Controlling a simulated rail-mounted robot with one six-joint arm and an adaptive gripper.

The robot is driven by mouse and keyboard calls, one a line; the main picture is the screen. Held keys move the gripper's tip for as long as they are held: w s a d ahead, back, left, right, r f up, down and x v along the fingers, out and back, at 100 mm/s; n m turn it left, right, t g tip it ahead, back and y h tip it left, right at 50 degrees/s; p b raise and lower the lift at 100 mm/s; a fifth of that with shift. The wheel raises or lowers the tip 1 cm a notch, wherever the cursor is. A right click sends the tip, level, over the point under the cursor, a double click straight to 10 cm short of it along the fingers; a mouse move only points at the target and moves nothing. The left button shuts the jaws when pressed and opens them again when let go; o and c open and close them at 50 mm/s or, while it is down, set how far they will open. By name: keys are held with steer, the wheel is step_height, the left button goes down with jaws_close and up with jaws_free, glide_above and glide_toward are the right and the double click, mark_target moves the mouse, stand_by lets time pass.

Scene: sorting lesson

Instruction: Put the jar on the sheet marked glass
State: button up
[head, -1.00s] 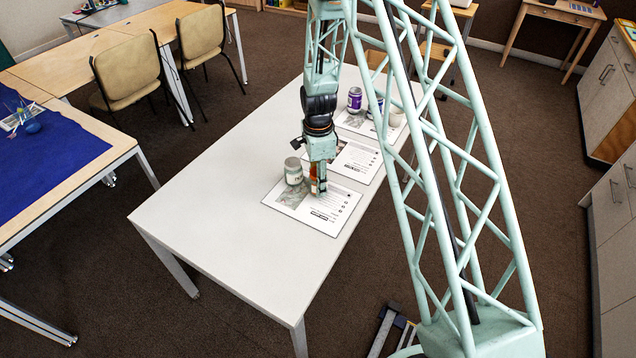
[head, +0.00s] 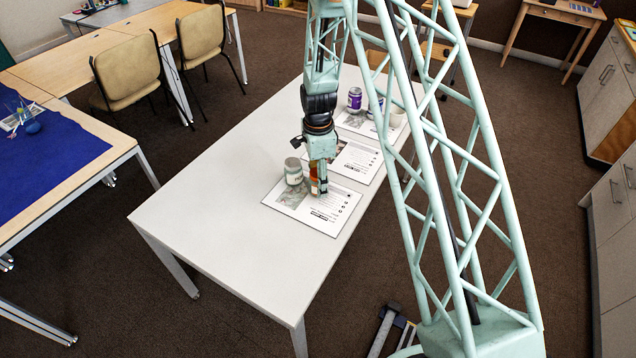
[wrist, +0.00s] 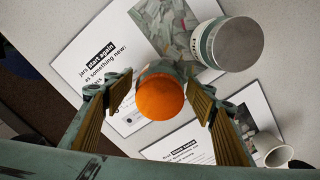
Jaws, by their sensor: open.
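A jar with an orange lid (wrist: 161,97) stands between the fingers of my gripper (wrist: 160,88). In the head view my gripper (head: 318,188) is low over the nearest sheet (head: 335,222), with the orange-brown jar (head: 314,170) partly hidden by a finger. The fingers are open, one on each side of the lid. The sheet (wrist: 75,65) has a picture of broken glass and text about jars starting again as something new. The jar's base is hidden, so its contact with the sheet cannot be seen clearly.
A grey-lidded jar (wrist: 236,44) stands on the same sheet, close beside my gripper; it shows in the head view (head: 293,171). Behind are a middle sheet (head: 362,160), a purple can (head: 354,98) and a white cup (wrist: 272,150). The table's left part (head: 200,215) is clear.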

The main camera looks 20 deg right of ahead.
step_height(320, 180, up, 10)
steer(key=shift+r+p, duration=0.2)
steer(key=shift+p, duration=0.35)
steer(key=shift+r, duration=0.5)
steer(key=shift+r, duration=0.1)
stand_by(0.4)
steer(key=shift+s+r, duration=0.15)
steer(key=shift+r, duration=0.4)
steer(key=s+r+n+t, duration=0.1)
steer(key=s+r+n, duration=0.2)
steer(key=s+r, duration=0.5)
steer(key=s+r+n, duration=0.3)
steer(key=s+r, duration=0.1)
steer(key=r, duration=0.8)
steer(key=s+r+n+t, duration=0.1)
steer(key=s+r+n, duration=0.2)
steer(key=s+r, duration=0.5)
steer(key=s+r+n+t, duration=0.1)
steer(key=s+r+n, duration=0.3)
steer(key=s, duration=0.9)
steer(key=s+r+n, duration=0.5)
steer(key=s+r, duration=0.2)
steer(key=s, duration=0.7)
steer(key=shift+s+t, duration=0.25)
steer(key=shift+t, duration=0.15)
